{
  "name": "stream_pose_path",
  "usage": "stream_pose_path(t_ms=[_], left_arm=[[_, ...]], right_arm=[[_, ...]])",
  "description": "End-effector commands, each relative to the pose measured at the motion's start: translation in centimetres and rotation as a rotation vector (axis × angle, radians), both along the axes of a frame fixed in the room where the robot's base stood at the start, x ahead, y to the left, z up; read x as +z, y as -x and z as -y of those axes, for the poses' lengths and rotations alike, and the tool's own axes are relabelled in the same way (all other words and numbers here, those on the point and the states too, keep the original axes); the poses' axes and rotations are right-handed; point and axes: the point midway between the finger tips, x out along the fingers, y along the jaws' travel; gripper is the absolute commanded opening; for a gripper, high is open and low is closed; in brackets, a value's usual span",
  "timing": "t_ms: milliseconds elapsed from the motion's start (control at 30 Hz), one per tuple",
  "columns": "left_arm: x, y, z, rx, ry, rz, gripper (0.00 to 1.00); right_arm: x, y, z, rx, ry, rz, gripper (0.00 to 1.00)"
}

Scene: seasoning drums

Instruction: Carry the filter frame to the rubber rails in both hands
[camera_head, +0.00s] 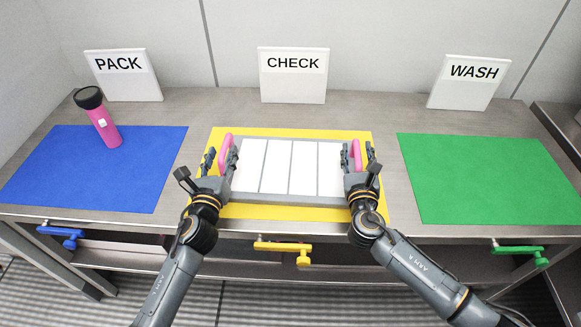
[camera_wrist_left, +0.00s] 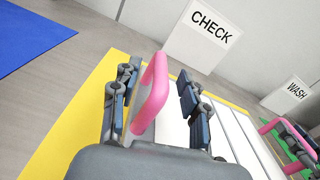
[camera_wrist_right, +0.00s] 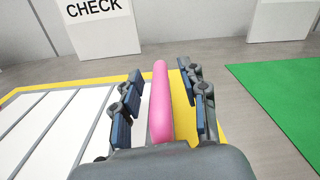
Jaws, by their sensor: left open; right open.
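The filter frame (camera_head: 290,198) is a grey frame with white panels and lies on the yellow mat (camera_head: 300,213) in the middle of the table. It has a pink handle at each end. My left gripper (camera_head: 220,158) is open around the left pink handle (camera_wrist_left: 152,90), one finger on each side. My right gripper (camera_head: 357,157) is open around the right pink handle (camera_wrist_right: 160,100), a finger on each side. In both wrist views there are gaps between fingers and handle. I cannot make out the rubber rails in any view.
A blue mat (camera_head: 95,170) lies left with a pink-and-black flashlight (camera_head: 104,124) on it. A green mat (camera_head: 490,180) lies right, bare. PACK (camera_head: 124,75), CHECK (camera_head: 293,75) and WASH (camera_head: 469,83) signs stand at the back. Coloured handles, including a yellow one (camera_head: 283,250), stick out below the front edge.

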Motion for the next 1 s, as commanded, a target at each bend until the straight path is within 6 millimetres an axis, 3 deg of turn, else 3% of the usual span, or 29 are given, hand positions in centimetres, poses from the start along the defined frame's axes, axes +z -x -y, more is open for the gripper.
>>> stream_pose_path(t_ms=[367,600,1000], left_arm=[[0.00,-0.50,0.06,0.000,0.000,0.000,0.45],[0.00,-0.48,0.05,0.000,0.000,0.000,0.00],[0.15,-0.51,0.00,0.001,0.001,0.002,0.00]], right_arm=[[-0.02,-0.50,0.07,0.000,0.000,-0.001,0.43],[-0.03,-0.46,0.08,0.000,0.000,-0.001,0.00],[0.13,-0.49,0.07,-0.001,0.000,0.002,0.00]])
